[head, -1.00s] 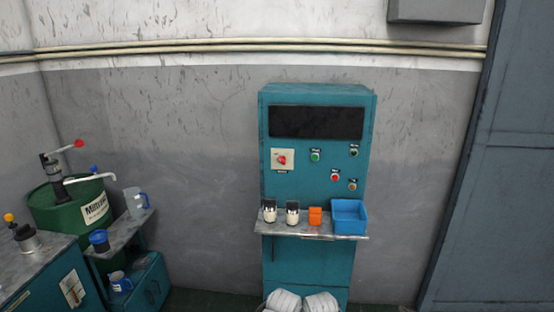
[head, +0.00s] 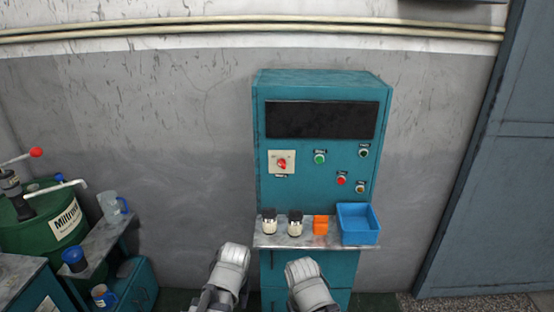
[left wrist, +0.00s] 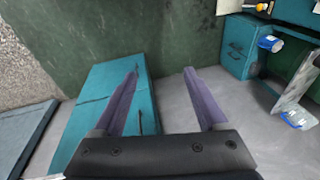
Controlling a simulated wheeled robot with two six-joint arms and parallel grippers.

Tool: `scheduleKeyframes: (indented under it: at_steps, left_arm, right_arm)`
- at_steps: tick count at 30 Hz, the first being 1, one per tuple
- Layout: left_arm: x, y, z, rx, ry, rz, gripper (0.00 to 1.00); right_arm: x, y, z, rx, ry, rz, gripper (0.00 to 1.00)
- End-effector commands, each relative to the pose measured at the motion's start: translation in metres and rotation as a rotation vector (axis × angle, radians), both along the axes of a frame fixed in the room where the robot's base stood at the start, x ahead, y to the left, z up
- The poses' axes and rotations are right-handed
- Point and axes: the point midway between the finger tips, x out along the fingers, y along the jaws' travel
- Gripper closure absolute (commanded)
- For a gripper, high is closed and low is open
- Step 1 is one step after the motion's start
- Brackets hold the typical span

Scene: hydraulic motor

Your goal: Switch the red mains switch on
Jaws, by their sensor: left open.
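The red mains switch (head: 282,163) is a small red rotary knob on a pale square plate, at the left of the teal control cabinet's front (head: 268,190), below the dark display. Which position the knob is in is too small to tell. The left wrist view does not show the switch. My left gripper (left wrist: 165,88) is open and empty in the left wrist view, its two purple-grey fingers spread apart. In the head view only white links of my arms show at the bottom, well below the switch. My right gripper is not visible.
The cabinet's shelf (head: 268,241) holds two black-topped white items, an orange block (head: 320,225) and a blue bin (head: 358,224). Other buttons, green (head: 320,159) and red (head: 341,181), sit right of the switch. A green drum (head: 35,232) and side tables stand at left.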

Motion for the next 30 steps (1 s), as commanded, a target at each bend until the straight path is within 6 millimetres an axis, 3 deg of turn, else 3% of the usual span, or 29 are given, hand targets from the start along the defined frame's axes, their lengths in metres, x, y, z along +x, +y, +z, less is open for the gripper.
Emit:
scheduleKeyframes:
  at_steps: [3,9,16,20,24,30]
  left_arm:
    - [0.032,0.026,0.019,0.069,-0.111,0.052,0.25]
    - [0.081,0.051,0.047,0.195,-0.309,0.081,0.25]
    - [0.148,0.053,0.100,0.352,-0.606,0.024,0.25]
    - [0.196,0.021,0.149,0.439,-0.852,-0.100,0.25]
    - [0.233,-0.040,0.197,0.483,-1.091,-0.299,0.25]
    - [0.249,-0.111,0.229,0.482,-1.258,-0.527,0.25]
  right_arm:
    - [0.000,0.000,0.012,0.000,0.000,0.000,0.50]
    - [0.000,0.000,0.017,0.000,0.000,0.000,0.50]
    - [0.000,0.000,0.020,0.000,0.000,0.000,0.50]
    - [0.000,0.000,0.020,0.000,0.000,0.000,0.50]
    - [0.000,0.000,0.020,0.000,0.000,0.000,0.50]
    - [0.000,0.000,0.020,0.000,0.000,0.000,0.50]
